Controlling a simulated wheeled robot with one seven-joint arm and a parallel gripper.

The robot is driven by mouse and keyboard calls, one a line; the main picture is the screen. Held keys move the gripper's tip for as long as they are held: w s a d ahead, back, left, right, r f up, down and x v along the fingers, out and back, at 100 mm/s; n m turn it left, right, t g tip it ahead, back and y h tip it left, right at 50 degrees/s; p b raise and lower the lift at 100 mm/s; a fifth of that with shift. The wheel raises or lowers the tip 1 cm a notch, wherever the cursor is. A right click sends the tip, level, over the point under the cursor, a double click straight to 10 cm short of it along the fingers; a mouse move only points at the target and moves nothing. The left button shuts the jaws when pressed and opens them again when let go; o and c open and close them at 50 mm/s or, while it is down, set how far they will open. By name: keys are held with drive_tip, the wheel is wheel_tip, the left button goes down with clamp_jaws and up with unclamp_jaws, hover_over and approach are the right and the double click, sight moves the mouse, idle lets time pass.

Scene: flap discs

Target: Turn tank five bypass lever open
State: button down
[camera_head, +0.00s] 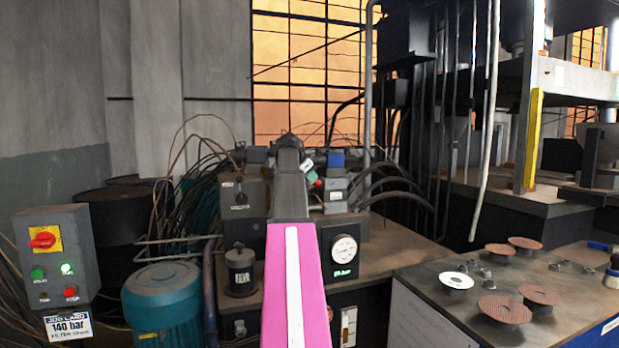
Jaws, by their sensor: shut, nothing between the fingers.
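I cannot make out a lever marked as tank five bypass. A hydraulic unit stands in the middle, with a dark valve block (240,198) on the left and a round white gauge (344,249) with a small lit label under it on the right. A small red knob (318,183) shows just right of my arm. My pink arm (292,285), with a white stripe and a dark end, rises up the middle and covers part of the unit. My gripper cannot be made out; it is not visible past the arm.
A control box (55,250) with a red rotary switch (42,240) stands at the left. A blue-green motor (163,302) is beside it. At right, a bench (450,315) bears several brown flap discs (503,310). Hoses and pipes crowd the back; a press stands at the far right.

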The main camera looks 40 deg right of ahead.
sight(318, 184)
drive_tip(key=shift+s+d+f+y, duration=0.2)
drive_tip(key=shift+d+f+y, duration=0.1)
drive_tip(key=shift+d+f, duration=0.3)
drive_tip(key=shift+s+d+f+y, duration=0.15)
drive_tip(key=shift+d+f+y, duration=0.15)
drive_tip(key=shift+d+f, duration=0.2)
drive_tip(key=shift+s+d+f, duration=0.1)
drive_tip(key=shift+d+f, duration=0.1)
drive_tip(key=shift+f, duration=0.55)
drive_tip(key=shift+r, duration=0.35)
drive_tip(key=s+a+r, duration=0.1)
drive_tip(key=a+r, duration=0.2)
drive_tip(key=r, duration=1)
drive_tip(key=shift+s+a, duration=0.2)
drive_tip(key=shift+s, duration=0.15)
drive_tip(key=shift+r, duration=0.1)
